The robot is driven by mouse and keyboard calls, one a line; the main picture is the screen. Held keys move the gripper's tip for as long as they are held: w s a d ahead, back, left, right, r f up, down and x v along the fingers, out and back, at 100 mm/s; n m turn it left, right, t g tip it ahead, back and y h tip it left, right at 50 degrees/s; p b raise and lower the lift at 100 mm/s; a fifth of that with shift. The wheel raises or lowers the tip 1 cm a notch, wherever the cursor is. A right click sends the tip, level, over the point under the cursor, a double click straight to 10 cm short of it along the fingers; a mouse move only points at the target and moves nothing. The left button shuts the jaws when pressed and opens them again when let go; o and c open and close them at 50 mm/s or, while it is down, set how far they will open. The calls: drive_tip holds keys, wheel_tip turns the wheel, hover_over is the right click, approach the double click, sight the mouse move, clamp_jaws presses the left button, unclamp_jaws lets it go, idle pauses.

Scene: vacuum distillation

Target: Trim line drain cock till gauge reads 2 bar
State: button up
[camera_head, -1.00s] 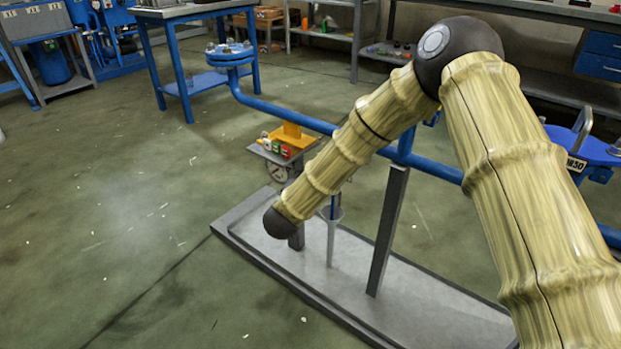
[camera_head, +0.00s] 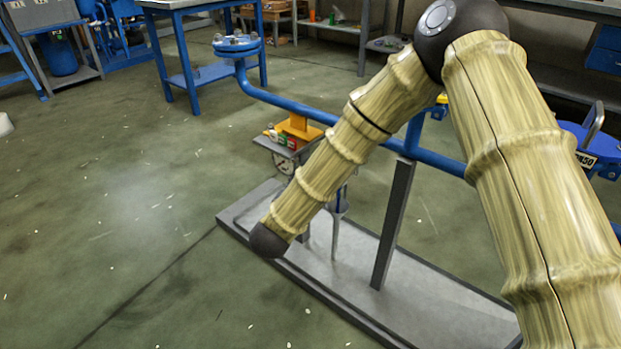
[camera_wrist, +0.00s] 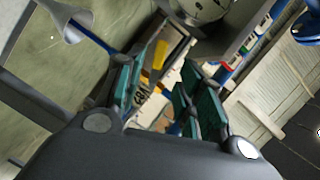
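My gripper (camera_wrist: 165,95) is open in the wrist view, its two green-padded fingers apart. Between and beyond them show a yellow part (camera_wrist: 160,58) and a white tag with dark lettering (camera_wrist: 141,92); I cannot tell whether either belongs to the drain cock. No contact is clear. A small dial gauge (camera_head: 283,164) hangs below a grey shelf on the pipe stand in the head view; its reading is too small to tell. My arm hides the gripper in the head view.
A blue pipe (camera_head: 290,108) runs across behind my arm to a flange (camera_head: 238,43). A grey post (camera_head: 393,225) rises from the raised-edged base tray (camera_head: 440,305).

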drive_tip(key=shift+v, duration=1.3)
drive_tip(key=s+d+f+n+g+y+p, duration=0.1)
drive_tip(key=s+d+f+n+g+y, duration=0.15)
drive_tip(key=s+d+f, duration=0.4)
drive_tip(key=s+d+f+n+g+y+p, duration=0.1)
drive_tip(key=s+f+n+g, duration=0.2)
drive_tip(key=f, duration=0.6)
drive_tip(key=s+d+f+n+g+y, duration=0.1)
drive_tip(key=s+d+f+n, duration=0.35)
drive_tip(key=f, duration=0.35)
drive_tip(key=s+d+f+n+g+p, duration=0.1)
drive_tip(key=s+d+f+n+g, duration=0.15)
drive_tip(key=s+d, duration=0.45)
drive_tip(key=s+d+f+n+g+p, duration=0.1)
drive_tip(key=s+d+f+n+g, duration=0.15)
drive_tip(key=s, duration=0.95)
drive_tip(key=s+d+f+n+g, duration=0.2)
drive_tip(key=s+d+f+g, duration=0.15)
drive_tip(key=s, duration=0.55)
wheel_tip(320, 180, up, 39)
drive_tip(key=d+p, duration=0.1)
drive_tip(key=p, duration=3.7)
drive_tip(key=shift+s, duration=0.45)
drive_tip(key=shift+d, duration=0.15)
